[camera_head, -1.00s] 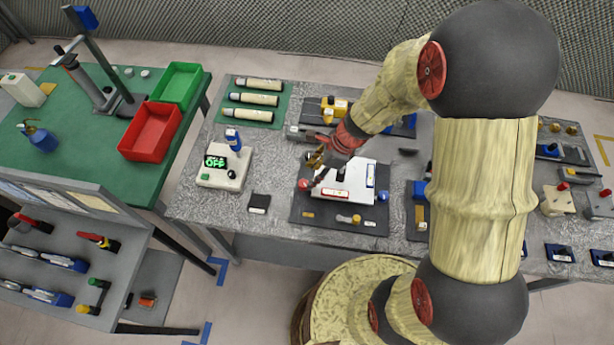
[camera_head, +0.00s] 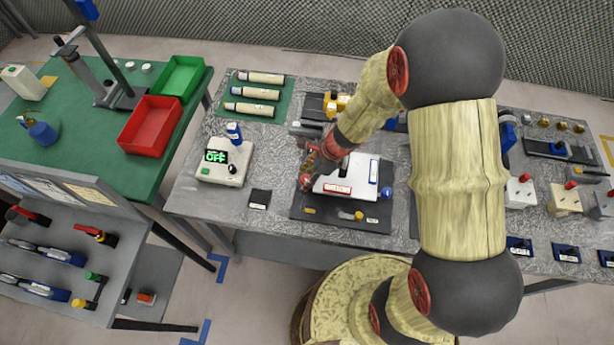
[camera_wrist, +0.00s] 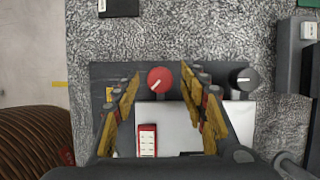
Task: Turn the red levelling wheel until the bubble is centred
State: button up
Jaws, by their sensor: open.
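The red levelling wheel (camera_wrist: 160,79) has a white mark and sits at the edge of a white plate (camera_wrist: 178,118) on a dark base. It also shows in the head view (camera_head: 305,182). My gripper (camera_wrist: 160,92) is open, with one finger on each side of the wheel in the wrist view; contact cannot be told. In the head view my gripper (camera_head: 313,163) is just above the wheel. A red-framed vial (camera_wrist: 147,140) lies on the plate; its bubble is too small to make out. A blue wheel (camera_head: 386,193) and blue-framed vial (camera_head: 373,172) are at the right.
A white box with a green OFF display (camera_head: 217,157) stands left of the base. A small black block (camera_head: 259,198) lies in front of it. A dark knob (camera_wrist: 243,78) is beside the plate. Several fixtures line the table's back and right.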

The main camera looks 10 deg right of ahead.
jog(key=shift+c, duration=0.8)
grip_shut()
jog(key=n+g+p, duration=0.1)
jog(key=n, duration=0.1)
jog(key=n+g+p, duration=0.1)
jog(key=n, duration=0.2)
jog(key=shift+w+r, duration=0.1)
jog(key=shift+w, duration=0.05)
jog(key=n+g+p, duration=0.1)
jog(key=n, duration=0.1)
jog(key=n+g+p, duration=0.1)
jog(key=n, duration=0.2)
jog(key=shift+w+n+h, duration=0.15)
jog(key=shift+n+h, duration=0.15)
jog(key=shift+o, duration=0.8)
grip_release()
jog(key=shift+a, duration=0.1)
